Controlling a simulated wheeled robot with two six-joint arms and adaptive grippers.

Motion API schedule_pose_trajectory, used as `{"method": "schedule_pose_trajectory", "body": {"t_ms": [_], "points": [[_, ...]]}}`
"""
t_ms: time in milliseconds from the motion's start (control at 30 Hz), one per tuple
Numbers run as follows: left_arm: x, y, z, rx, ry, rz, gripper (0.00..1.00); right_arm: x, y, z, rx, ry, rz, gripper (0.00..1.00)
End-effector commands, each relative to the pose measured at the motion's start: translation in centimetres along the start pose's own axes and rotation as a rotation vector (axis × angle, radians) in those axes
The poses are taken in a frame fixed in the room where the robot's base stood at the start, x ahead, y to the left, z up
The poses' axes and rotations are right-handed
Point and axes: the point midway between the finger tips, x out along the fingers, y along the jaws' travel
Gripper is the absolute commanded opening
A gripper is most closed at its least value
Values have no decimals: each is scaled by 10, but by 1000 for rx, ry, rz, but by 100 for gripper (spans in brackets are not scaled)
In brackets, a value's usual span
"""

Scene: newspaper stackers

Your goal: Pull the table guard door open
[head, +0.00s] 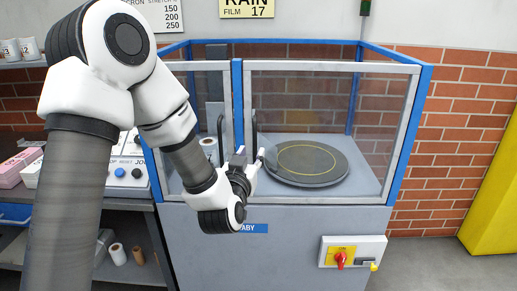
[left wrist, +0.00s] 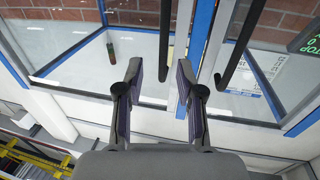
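The guard door (head: 318,67) is a clear panel in a pale frame on the front of a blue-framed enclosure, and it looks shut. A black upright handle (head: 254,128) is at its left edge, and a second black handle (head: 220,138) is on the panel to the left. My left gripper (head: 257,160) is near the lower end of the handles in the head view. In the left wrist view its fingers (left wrist: 160,78) are apart, with one black handle (left wrist: 166,35) showing between them; contact cannot be told. Another handle (left wrist: 240,42) is to the right. My right gripper is out of view.
A round dark turntable (head: 305,162) is inside the enclosure. A yellow and red switch (head: 341,254) is on the grey front below. A bench with a control box (head: 126,176) stands at left, and a yellow block (head: 493,195) at right.

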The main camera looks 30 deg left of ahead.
Motion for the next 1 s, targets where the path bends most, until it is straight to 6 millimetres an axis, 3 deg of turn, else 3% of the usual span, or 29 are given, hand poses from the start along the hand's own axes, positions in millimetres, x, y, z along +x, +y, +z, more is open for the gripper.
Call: {"method": "schedule_pose_trajectory", "body": {"t_ms": [300,633,733,1000], "points": [[58,1,0,0,-5,2,37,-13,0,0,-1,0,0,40],[67,1,2,1,-7,3,37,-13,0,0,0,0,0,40],[67,1,2,1,-7,3,2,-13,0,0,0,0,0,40],[66,1,2,1,-7,3,0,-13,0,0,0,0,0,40]]}}
